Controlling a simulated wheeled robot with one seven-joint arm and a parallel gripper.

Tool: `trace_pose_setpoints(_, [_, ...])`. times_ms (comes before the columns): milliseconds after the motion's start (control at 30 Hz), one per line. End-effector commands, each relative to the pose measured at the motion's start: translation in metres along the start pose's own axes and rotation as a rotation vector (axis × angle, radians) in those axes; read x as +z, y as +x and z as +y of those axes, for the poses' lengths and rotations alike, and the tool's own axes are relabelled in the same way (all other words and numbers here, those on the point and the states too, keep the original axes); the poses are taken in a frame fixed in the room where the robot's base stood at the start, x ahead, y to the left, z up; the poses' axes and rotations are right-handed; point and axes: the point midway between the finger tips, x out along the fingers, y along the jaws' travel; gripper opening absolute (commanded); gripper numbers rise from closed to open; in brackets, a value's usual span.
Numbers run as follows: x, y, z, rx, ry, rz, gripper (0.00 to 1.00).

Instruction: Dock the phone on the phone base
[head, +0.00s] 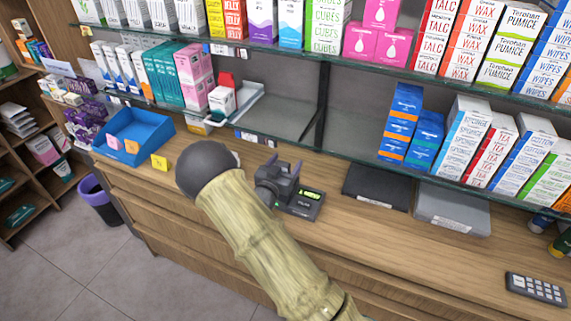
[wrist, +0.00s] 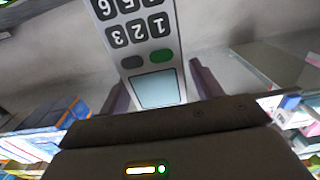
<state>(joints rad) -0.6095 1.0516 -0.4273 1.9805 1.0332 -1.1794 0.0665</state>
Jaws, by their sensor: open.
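The phone is a light grey handset (wrist: 155,90) with dark keys, a green button and a pale screen. It is close up in the wrist view, its digits upside down and its screen end nearest my gripper (wrist: 158,80). One finger is on each side of the screen end, and the jaws are open. In the head view my gripper (head: 283,164) is over the counter, beside and partly over a black base with a green display (head: 306,205). I cannot make out the handset in the head view, nor tell whether it touches the base.
A blue tray (head: 133,131) and yellow tag (head: 159,163) are left on the wooden counter (head: 355,235). A black pad (head: 376,187), grey box (head: 452,208) and dark keypad (head: 536,289) are right. Shelves of boxes (head: 478,135) overhang the back. The counter's front middle is clear.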

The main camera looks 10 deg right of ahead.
Motion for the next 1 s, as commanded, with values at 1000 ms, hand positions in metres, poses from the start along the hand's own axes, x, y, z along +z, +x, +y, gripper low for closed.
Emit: trace_pose_setpoints(1000, [-0.002, -0.120, -0.001, -0.002, 0.000, 0.000, 0.65])
